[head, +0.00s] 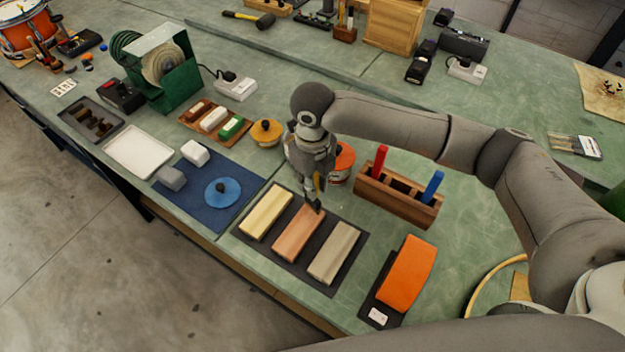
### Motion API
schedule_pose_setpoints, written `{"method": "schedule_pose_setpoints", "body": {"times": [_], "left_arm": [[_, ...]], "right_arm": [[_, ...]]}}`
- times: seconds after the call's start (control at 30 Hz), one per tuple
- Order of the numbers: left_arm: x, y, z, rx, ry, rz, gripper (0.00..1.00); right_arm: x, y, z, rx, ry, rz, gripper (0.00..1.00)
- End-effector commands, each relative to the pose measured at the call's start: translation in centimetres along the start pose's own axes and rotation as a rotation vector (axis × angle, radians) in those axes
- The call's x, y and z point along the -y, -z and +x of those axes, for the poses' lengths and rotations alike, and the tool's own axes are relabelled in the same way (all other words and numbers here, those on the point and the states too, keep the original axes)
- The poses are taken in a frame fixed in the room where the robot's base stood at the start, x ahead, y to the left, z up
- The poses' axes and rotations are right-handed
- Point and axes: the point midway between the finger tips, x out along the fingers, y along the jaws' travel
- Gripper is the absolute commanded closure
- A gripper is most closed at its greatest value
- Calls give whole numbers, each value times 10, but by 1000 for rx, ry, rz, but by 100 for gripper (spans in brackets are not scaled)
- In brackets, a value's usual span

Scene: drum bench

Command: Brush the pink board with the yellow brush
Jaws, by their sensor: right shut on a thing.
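The pink board (293,242) lies in the middle of three boards on a dark mat (343,279). A pale yellow board (262,214) is to its left and a grey-beige board (334,254) to its right. My right gripper (316,180) points down over the far end of the pink board and is shut on the yellow brush (317,184), which is mostly hidden by the fingers. The brush's dark lower end is at the board's far end; I cannot tell whether it touches. My left gripper is not in view.
A wooden holder (399,204) with a red handle (380,160) and a blue handle (432,186) stands right of the gripper. An orange block (407,272) lies at the front right. A round orange-red tin (341,160) stands close behind the gripper. A blue mat (205,207) lies left.

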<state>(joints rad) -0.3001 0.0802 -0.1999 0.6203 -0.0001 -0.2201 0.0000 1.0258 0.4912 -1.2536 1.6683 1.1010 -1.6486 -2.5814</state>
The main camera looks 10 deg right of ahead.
Motion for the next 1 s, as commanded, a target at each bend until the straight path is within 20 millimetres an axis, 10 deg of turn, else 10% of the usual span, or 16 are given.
{"method": "schedule_pose_setpoints", "body": {"times": [1.0], "left_arm": [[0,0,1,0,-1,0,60]], "right_arm": [[0,0,6,0,0,0,95]]}}
